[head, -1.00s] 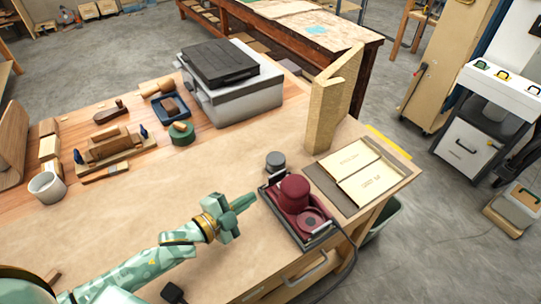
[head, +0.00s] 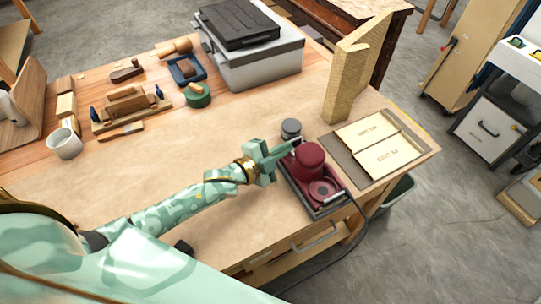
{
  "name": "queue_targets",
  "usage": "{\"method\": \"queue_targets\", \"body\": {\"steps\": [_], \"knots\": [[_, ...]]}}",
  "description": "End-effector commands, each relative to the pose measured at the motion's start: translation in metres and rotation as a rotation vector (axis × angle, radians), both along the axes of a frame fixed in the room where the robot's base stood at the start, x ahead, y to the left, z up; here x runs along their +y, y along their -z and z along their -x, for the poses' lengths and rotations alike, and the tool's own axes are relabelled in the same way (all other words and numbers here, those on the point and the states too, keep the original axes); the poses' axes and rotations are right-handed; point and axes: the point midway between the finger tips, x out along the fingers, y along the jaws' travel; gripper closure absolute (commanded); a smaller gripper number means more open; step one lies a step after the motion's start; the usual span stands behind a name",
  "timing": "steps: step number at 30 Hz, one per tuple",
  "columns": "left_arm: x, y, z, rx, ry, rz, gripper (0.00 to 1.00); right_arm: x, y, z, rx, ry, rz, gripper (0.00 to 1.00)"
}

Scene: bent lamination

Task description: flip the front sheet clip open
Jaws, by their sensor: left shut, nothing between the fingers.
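A maroon power tool (head: 306,160) with a round body sits in a dark tray (head: 318,211) near the right front of the workbench. A thin light metal strip runs along the tray's near end. The sheet clips are too small to make out clearly, and I cannot tell whether the front one is open or shut. My left gripper (head: 290,148) is shut and empty, pointing right, with its fingertips at the far left side of the tool. I cannot tell whether they touch it. They hide part of the tray's far left edge. My right gripper is not in view.
A dark grey round container (head: 291,127) stands just behind the fingertips. A tan angled wooden piece (head: 347,75) stands behind, with two labelled sheets (head: 380,145) to the right. A black cable (head: 362,225) runs off the front edge. The bench's middle is clear.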

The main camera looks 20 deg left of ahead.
Motion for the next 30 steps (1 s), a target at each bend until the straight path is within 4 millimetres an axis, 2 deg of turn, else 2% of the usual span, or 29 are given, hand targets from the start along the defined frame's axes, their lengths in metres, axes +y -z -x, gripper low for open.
{"method": "queue_targets", "body": {"steps": [3,7,19,30], "knots": [[-0.006,0.003,-0.013,-0.001,-0.001,0.000,1.00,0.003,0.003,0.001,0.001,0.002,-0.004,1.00],[-0.009,0.003,-0.019,0.000,-0.001,-0.001,1.00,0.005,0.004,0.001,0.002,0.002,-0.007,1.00],[-0.010,0.003,-0.020,0.001,-0.001,0.001,1.00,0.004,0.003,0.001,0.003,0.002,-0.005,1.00],[-0.007,0.001,-0.022,0.039,0.001,0.048,1.00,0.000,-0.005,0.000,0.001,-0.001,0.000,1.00]]}}
